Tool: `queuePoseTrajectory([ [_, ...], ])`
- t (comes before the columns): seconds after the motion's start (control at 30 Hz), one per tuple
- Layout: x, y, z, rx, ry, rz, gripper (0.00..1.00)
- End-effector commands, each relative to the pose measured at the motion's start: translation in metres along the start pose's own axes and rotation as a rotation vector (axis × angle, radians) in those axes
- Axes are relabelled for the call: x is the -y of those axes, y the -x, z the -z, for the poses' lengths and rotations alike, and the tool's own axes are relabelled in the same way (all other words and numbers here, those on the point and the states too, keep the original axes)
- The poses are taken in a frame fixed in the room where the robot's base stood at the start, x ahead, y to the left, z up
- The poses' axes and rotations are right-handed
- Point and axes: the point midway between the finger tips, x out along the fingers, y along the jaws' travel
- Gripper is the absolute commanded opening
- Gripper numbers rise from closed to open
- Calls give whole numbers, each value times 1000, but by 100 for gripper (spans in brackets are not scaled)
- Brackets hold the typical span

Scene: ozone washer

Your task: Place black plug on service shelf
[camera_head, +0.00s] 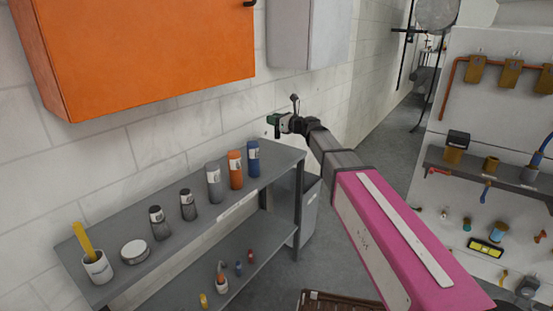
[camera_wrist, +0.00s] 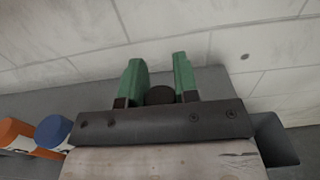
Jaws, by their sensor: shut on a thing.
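My gripper (camera_head: 276,121) has green fingers and is over the far right end of the grey shelf unit (camera_head: 277,165), near the wall. In the wrist view, my gripper (camera_wrist: 157,75) is shut on the black plug (camera_wrist: 160,95), a dark round piece between the two green fingers. The grey shelf top (camera_wrist: 60,104) shows below and behind the fingers. Whether the plug touches the shelf top cannot be told. In the head view the plug is too small to make out clearly.
A blue bottle (camera_head: 253,158), an orange bottle (camera_head: 235,170) and a grey bottle (camera_head: 214,180) stand left of my gripper. Jars and a white pot (camera_head: 98,268) stand farther left. An orange cabinet (camera_head: 150,50) hangs above. A tool board (camera_head: 490,130) stands at right.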

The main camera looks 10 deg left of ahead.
Motion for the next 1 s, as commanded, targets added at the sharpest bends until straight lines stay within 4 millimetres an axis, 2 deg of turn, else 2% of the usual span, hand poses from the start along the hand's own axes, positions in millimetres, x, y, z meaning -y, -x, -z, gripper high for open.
queuePoseTrajectory([
  [0.4, -2, -3, 55, 0, -1, -1, 6],
  [0.63, -1, -3, 68, 0, -1, -1, 6],
  [0.87, -1, -3, 96, 0, -1, -1, 6],
  [1.0, -1, -3, 98, 1, -1, -1, 6],
])
